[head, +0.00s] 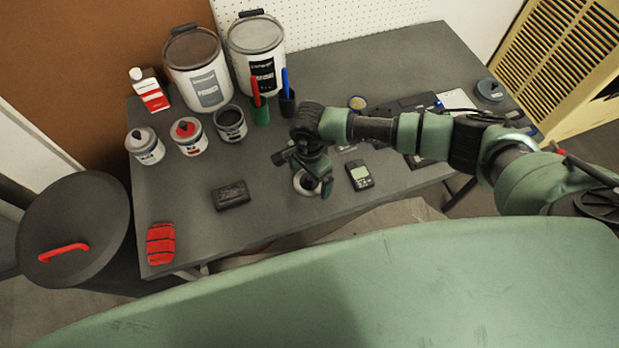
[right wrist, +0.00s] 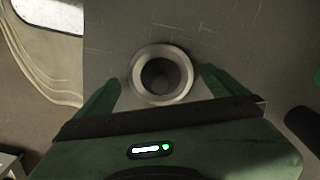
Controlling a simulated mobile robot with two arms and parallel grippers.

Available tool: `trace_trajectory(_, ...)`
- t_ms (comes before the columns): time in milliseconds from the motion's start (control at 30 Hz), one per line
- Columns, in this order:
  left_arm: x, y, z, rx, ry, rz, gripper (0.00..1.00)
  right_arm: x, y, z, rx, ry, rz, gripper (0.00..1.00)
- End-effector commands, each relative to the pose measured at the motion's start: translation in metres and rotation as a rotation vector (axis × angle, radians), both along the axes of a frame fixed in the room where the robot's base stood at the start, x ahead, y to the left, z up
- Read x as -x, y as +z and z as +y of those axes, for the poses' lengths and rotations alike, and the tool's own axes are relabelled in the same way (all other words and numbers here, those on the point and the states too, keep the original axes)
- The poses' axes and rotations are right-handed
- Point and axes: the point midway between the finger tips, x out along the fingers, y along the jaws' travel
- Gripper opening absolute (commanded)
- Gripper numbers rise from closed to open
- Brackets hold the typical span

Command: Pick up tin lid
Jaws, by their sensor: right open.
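The tin lid, a round pale metal ring with a dark middle, lies on the grey table under my right gripper; its left part shows in the head view (head: 299,184). It shows whole in the right wrist view (right wrist: 162,55). My right gripper (head: 314,179) points down over the lid, hiding part of it in the head view. In the right wrist view my right gripper (right wrist: 160,80) is open, with one green finger on each side of the lid. Nothing is held. I cannot tell the exact height of the fingertips. My left gripper is not in view.
On the table (head: 275,205) are a dark block (head: 231,195), a handheld meter (head: 360,176), a red folded cloth (head: 160,243), small tins (head: 188,138) and large buckets (head: 197,70). A black bin (head: 72,215) stands left. The table's near edge is close to the lid.

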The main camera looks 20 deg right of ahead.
Motion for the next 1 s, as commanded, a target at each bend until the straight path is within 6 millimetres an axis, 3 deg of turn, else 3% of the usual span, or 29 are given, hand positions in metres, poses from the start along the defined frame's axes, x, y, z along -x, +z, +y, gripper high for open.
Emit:
trace_trajectory(233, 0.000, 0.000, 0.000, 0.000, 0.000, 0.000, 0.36, 0.000, -0.002, 0.000, 0.000, 0.000, -0.001, 1.00)
trace_trajectory(400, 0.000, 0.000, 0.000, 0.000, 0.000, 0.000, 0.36, -0.001, -0.002, 0.000, 0.000, 0.000, -0.001, 0.53)
trace_trajectory(467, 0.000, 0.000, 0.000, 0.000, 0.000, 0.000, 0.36, -0.001, -0.002, 0.000, 0.000, 0.000, -0.001, 0.40)
trace_trajectory(767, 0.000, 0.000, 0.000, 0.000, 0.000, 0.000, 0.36, -0.001, 0.001, 0.000, -0.001, 0.000, -0.002, 0.40)
trace_trajectory(1000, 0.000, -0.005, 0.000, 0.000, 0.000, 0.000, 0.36, -0.002, 0.027, 0.000, -0.002, 0.001, -0.006, 0.40)
